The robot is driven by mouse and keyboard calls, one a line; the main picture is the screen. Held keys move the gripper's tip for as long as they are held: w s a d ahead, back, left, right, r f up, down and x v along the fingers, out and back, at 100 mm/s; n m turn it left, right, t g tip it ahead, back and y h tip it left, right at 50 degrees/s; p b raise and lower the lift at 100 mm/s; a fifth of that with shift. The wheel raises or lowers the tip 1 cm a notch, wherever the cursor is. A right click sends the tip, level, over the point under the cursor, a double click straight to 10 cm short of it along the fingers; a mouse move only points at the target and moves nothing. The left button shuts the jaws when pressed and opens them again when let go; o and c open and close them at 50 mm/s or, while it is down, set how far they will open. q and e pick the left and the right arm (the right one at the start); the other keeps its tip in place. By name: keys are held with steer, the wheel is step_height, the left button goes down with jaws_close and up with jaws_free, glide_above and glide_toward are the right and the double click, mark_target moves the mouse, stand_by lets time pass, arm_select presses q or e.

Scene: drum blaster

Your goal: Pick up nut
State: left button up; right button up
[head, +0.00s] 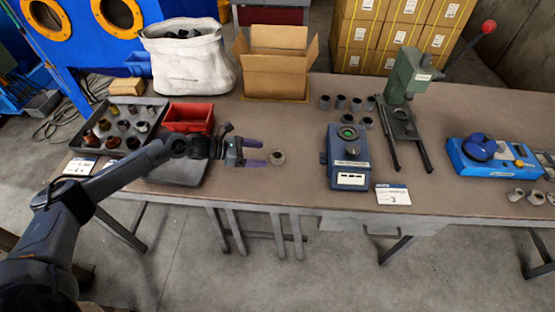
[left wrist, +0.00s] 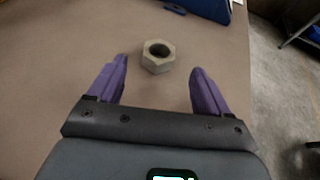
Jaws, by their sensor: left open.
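A grey hexagonal nut (head: 277,158) lies flat on the brown table, left of the blue device. In the left wrist view the nut (left wrist: 158,56) shows its round hole and sits just beyond and between the two purple fingertips. My left gripper (head: 262,153) is open and empty, low near the table, with its fingers pointing right toward the nut. The open fingers also show in the left wrist view (left wrist: 160,70), with bare table between them. My right gripper is not in view.
A blue device (head: 347,178) stands right of the nut, with a green press (head: 405,75) behind it. A red bin (head: 188,117) and a tray of parts (head: 97,147) are at left. A cardboard box (head: 275,75) stands behind. The table around the nut is clear.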

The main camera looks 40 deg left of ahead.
mark_target(282, 156)
arm_select(q)
steer(key=shift+b+x, duration=0.75)
steer(key=shift+x, duration=2.65)
steer(key=shift+a, duration=0.15)
steer(key=shift+f, duration=0.1)
steer(key=shift+c, duration=0.2)
steer(key=c, duration=1.2)
